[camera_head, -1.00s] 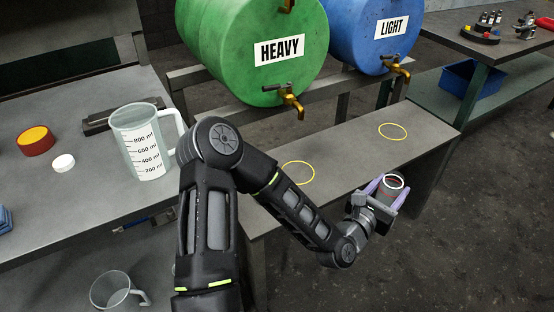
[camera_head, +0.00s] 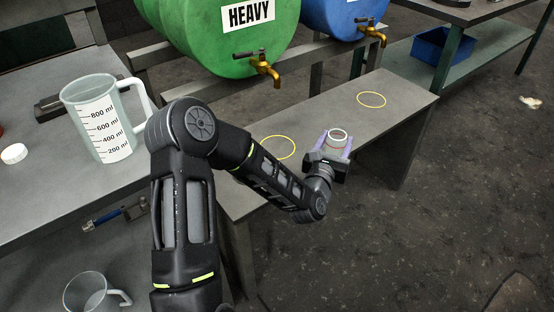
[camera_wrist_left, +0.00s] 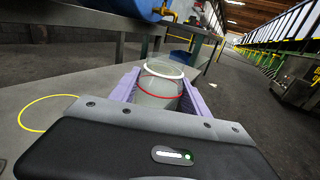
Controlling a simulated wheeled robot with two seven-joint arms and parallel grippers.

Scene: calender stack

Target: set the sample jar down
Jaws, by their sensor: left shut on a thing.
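The sample jar (camera_head: 337,141) is a small clear jar with a white rim and a red line around it. My left gripper (camera_head: 334,146) is shut on it, with a purple finger on each side. In the left wrist view the jar (camera_wrist_left: 160,88) stands upright between the fingers (camera_wrist_left: 158,92). It is at the front edge of the grey bench (camera_head: 330,110), between the two yellow rings and nearer to the viewer. I cannot tell whether its base touches the bench. My right gripper does not show.
Yellow rings mark the bench at left (camera_head: 279,147) and right (camera_head: 371,99). Above stand a green HEAVY drum (camera_head: 225,45) with a brass tap (camera_head: 263,68) and a blue LIGHT drum (camera_head: 335,15). A measuring jug (camera_head: 100,120) stands on the left table. Open floor lies at right.

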